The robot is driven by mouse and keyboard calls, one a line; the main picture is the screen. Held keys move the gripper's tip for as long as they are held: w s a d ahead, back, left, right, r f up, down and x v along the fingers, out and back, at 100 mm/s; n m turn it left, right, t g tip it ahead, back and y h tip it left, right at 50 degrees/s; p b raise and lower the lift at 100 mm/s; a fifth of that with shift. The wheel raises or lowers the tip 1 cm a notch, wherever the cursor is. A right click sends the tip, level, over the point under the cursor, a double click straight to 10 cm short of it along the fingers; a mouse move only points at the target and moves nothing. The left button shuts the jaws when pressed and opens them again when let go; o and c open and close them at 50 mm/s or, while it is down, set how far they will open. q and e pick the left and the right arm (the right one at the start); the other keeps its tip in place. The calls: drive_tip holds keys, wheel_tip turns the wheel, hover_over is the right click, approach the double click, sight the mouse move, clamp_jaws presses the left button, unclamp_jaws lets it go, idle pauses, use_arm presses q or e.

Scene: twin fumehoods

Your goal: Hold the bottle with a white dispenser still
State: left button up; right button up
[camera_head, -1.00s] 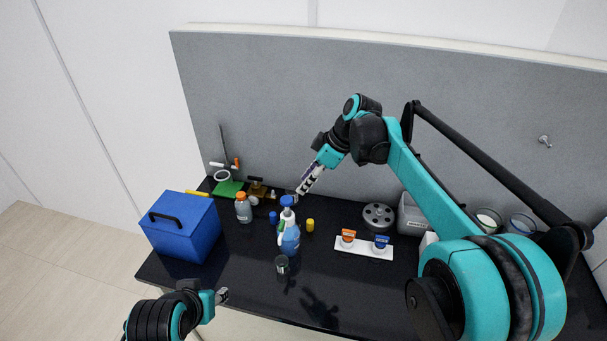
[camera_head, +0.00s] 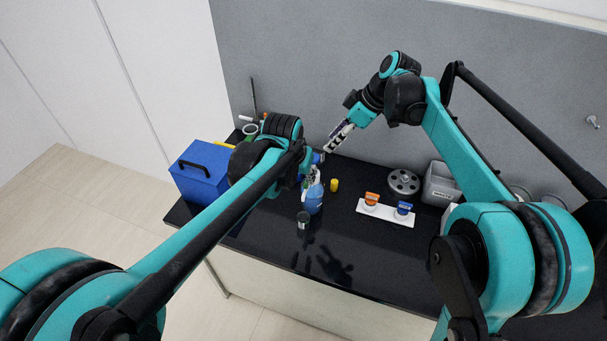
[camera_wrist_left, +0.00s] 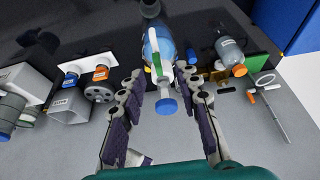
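The bottle with a white dispenser (camera_head: 314,201) stands upright on the black bench; it holds blue liquid. In the left wrist view the bottle (camera_wrist_left: 160,45) has a white upper part and a blue cap (camera_wrist_left: 166,106). My left gripper (camera_wrist_left: 160,76) is open, with one finger on each side of the bottle's upper part; firm contact does not show. In the head view my left wrist hides much of this gripper and part of the bottle's top. My right gripper (camera_head: 335,141) is above and behind the bottle, pointing down-left; its finger opening is too small to judge.
A small dark cup (camera_head: 303,220) stands in front of the bottle, and a yellow piece (camera_head: 334,185) to its right. A white tray (camera_head: 385,213) with orange and blue items lies farther right. A blue box (camera_head: 197,172) stands at left. The front right bench is clear.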

sight(306, 184)
use_arm(q)
drive_tip(key=shift+w+d+f, duration=0.35)
drive_tip(key=shift+d+f, duration=0.05)
drive_tip(key=shift+f, duration=0.1)
drive_tip(key=shift+x, duration=3.55)
use_arm(e)
drive_tip(key=shift+s, duration=0.1)
use_arm(q)
clamp_jaws()
use_arm(e)
drive_tip(key=shift+a, duration=0.1)
drive_tip(key=c, duration=0.4)
drive_tip(key=a+h, duration=0.1)
drive_tip(key=w+a+g+h, duration=0.1)
drive_tip(key=a, duration=0.1)
drive_tip(key=a+h, duration=0.1)
drive_tip(key=h, duration=0.1)
drive_tip(key=shift+w+a+r+g, duration=0.3)
drive_tip(key=shift+w+r, duration=0.05)
clamp_jaws()
use_arm(q)
drive_tip(key=shift+a, duration=0.1)
use_arm(e)
drive_tip(key=shift+w+a+r+h, duration=0.1)
drive_tip(key=shift+a+r+h, duration=0.1)
drive_tip(key=shift+a+h, duration=0.45)
drive_tip(key=shift+d+f, duration=0.15)
drive_tip(key=shift+f, duration=1.55)
drive_tip(key=shift+d+f, duration=0.1)
drive_tip(key=shift+f, duration=1.6)
